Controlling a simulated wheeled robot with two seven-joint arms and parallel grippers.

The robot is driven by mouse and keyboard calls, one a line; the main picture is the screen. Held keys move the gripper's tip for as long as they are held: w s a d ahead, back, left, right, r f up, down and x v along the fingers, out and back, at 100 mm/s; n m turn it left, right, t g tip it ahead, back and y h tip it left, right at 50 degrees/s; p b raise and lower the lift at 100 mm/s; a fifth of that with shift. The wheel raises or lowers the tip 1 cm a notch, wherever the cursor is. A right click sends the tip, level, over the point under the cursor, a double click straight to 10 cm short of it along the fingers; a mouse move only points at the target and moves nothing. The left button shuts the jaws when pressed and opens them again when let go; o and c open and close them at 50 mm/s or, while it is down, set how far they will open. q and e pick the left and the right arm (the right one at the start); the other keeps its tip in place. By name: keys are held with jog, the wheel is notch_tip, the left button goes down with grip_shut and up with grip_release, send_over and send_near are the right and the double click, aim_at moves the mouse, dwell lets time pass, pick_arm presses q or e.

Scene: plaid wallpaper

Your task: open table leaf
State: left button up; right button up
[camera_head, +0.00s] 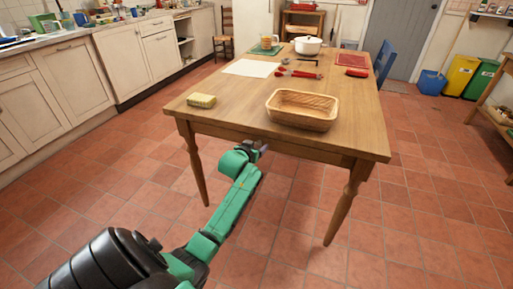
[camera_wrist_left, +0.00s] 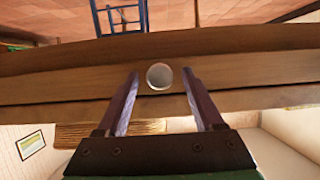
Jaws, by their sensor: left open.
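The wooden table (camera_head: 225,105) stands in the middle of the head view, its short near side facing me. My left gripper (camera_head: 261,149) is at that near side, by the apron just below the tabletop edge. In the left wrist view, which looks upside down, the left gripper (camera_wrist_left: 160,84) is open. Its two fingers point at the table's wooden edge (camera_wrist_left: 60,88), one on each side of a pale round knob (camera_wrist_left: 159,76). Whether they touch the knob cannot be told. The knob is hidden in the head view. My right gripper is out of view.
A wicker basket (camera_head: 302,117) and a yellow sponge (camera_head: 201,100) lie near the table's front edge. A white pot (camera_head: 307,45), red utensils (camera_head: 298,73) and a white sheet (camera_head: 250,68) are farther back. Tiled floor (camera_head: 430,215) is clear around the table's near legs.

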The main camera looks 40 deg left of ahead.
pick_arm(q)
grip_shut()
dwell(1.4)
